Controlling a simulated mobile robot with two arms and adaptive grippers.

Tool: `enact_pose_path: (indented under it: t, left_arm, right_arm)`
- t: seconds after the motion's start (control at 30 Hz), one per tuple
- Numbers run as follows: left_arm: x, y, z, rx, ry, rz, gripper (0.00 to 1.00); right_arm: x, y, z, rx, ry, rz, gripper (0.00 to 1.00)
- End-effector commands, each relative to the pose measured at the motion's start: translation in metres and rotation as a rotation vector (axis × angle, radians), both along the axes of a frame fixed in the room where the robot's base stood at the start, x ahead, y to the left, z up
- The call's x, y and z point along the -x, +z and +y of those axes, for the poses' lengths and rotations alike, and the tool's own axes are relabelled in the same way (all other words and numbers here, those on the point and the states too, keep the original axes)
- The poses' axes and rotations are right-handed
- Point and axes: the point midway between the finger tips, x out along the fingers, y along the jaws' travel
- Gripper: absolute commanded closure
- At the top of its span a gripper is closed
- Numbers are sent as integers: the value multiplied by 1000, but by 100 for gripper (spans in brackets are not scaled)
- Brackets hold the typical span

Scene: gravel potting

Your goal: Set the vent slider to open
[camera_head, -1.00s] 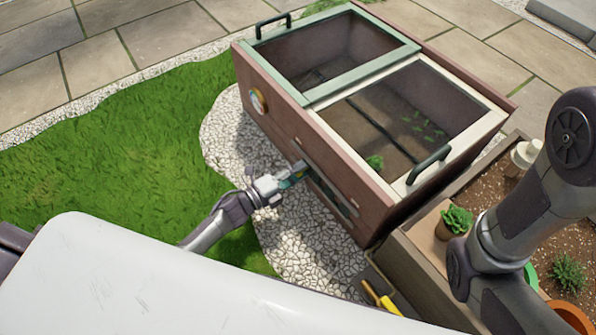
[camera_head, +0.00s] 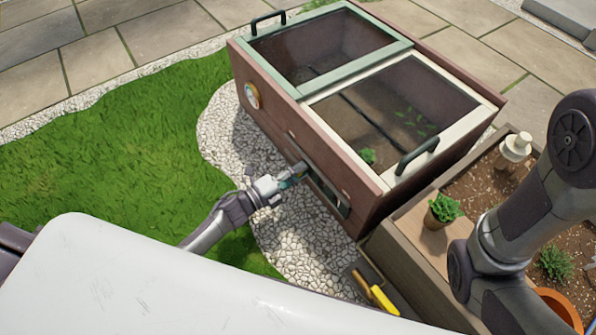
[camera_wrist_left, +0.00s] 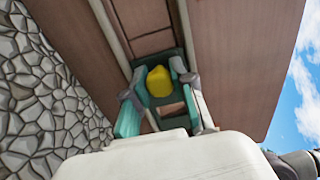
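The vent slider's yellow knob (camera_wrist_left: 160,81) sits on a dark green plate in the brown wall of the cold frame, in the left wrist view. My left gripper (camera_wrist_left: 161,85) has its teal fingers close on both sides of the knob, apparently shut on it. In the head view my left gripper (camera_head: 303,172) is at the long slot (camera_head: 330,194) in the front wall of the cold frame (camera_head: 360,201), and it hides the knob. My right arm shows at the right of the head view, but its gripper is out of view.
The cold frame has a green-framed lid (camera_head: 360,67) and a cream-framed lid (camera_head: 470,127), both down. A round dial (camera_head: 252,96) is on the front wall. A wooden planter (camera_head: 405,258) with potted plants stands at right. A yellow-handled tool (camera_head: 378,296) lies near it. Gravel and grass lie in front.

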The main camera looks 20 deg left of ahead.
Motion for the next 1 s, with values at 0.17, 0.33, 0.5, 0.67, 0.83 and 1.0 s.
enact_pose_path:
  t: [0.17,0.33,0.5,0.67,0.83,1.0]
  left_arm:
    - [4,-1,-4,3,-11,1,63]
    - [3,-1,-3,2,-8,1,63]
    - [10,-2,3,0,-7,3,63]
    - [33,-2,21,1,-7,4,63]
    - [63,-2,43,0,-9,4,63]
    - [85,-2,61,1,-9,3,63]
  right_arm:
    - [-1,0,1,0,2,3,60]
    - [-2,0,1,0,5,5,60]
    - [-2,0,1,-2,5,7,60]
    - [-2,0,1,-1,4,5,60]
    - [-1,0,1,-1,4,4,60]
    - [-1,0,1,0,3,3,60]
